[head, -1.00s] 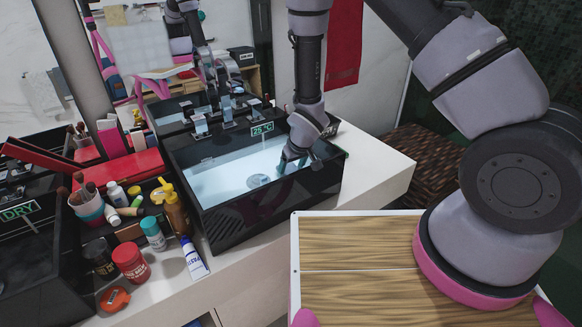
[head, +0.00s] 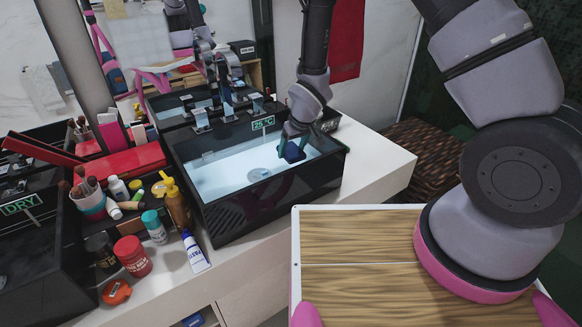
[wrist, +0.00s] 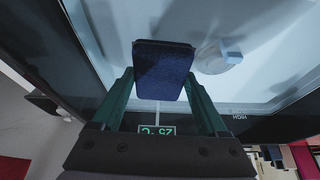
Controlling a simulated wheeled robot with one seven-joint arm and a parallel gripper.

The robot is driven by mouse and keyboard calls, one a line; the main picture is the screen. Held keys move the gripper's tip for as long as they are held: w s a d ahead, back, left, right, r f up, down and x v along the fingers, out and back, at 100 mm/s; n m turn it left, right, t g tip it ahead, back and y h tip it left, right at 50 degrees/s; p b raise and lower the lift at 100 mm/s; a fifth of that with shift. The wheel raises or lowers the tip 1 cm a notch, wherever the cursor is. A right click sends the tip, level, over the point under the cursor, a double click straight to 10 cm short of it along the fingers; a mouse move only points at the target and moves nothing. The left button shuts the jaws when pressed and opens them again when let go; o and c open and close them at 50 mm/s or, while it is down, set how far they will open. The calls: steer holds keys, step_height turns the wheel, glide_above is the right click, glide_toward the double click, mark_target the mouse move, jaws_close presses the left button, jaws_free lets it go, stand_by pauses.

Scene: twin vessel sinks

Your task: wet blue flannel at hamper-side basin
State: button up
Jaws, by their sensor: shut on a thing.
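The blue flannel (head: 293,150), a dark folded block, is held between the green fingers of my gripper (head: 290,146). The wrist view shows the flannel (wrist: 162,70) clamped between both fingertips (wrist: 162,88). My gripper is over the right part of the black hamper-side basin (head: 225,222), whose display (head: 262,123) reads 25 °C. The basin's inside is pale blue and bright, with a round drain near its middle. I cannot tell whether the flannel touches any water or how wet it is.
A second black basin with a display reading DRY (head: 20,204) stands at the left. Bottles, a red jar (head: 132,257) and a brush cup crowd the counter between them. A brown woven hamper (head: 420,160) stands at the right.

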mark_target(292, 150)
steer(key=shift+r, duration=4.25)
